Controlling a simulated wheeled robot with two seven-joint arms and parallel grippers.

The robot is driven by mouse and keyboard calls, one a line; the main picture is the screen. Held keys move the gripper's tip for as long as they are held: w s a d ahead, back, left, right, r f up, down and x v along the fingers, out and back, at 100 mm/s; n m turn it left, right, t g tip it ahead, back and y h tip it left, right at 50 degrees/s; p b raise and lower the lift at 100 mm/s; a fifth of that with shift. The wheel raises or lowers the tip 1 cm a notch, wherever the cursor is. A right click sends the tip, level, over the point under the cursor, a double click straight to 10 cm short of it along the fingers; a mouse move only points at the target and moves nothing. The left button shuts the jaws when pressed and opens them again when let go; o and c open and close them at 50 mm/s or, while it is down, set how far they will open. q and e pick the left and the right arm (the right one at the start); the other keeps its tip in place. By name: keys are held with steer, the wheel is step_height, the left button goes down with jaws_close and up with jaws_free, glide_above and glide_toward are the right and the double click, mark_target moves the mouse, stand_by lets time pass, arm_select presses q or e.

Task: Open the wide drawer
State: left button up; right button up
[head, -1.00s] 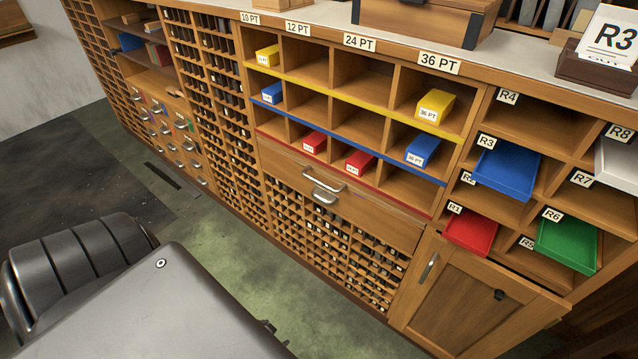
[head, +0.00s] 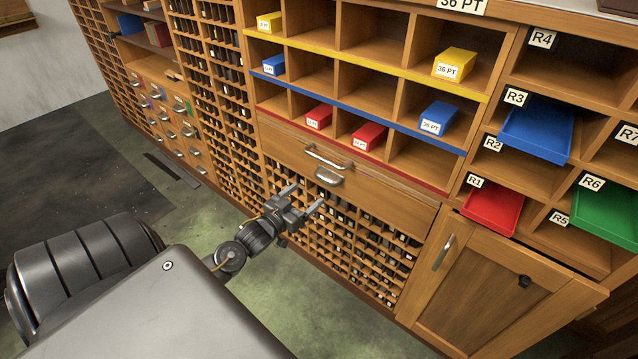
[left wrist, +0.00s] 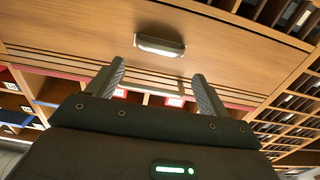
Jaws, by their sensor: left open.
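The wide drawer (head: 378,193) is a plain wooden front below the red-edged shelf, and it looks flush with the cabinet. My left gripper (head: 304,196) is open and empty, in front of the cabinet just below and left of the pull. In the left wrist view the open fingers (left wrist: 158,72) point toward the drawer front (left wrist: 80,35), with the pull (left wrist: 160,45) beyond the gap, apart from the fingers. My right gripper is not in view.
Pigeonhole racks (head: 350,245) fill the cabinet below the drawer. Shelves with yellow, blue and red boxes (head: 368,136) are above. A cupboard door (head: 490,285) with a handle stands at the right, below a red tray (head: 494,208). Green floor (head: 205,225) is open at the left.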

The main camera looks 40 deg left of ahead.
mark_target(324, 180)
arm_select(q)
steer(key=w, duration=0.7)
steer(key=shift+w+b, duration=0.3)
steer(key=c, duration=1.2)
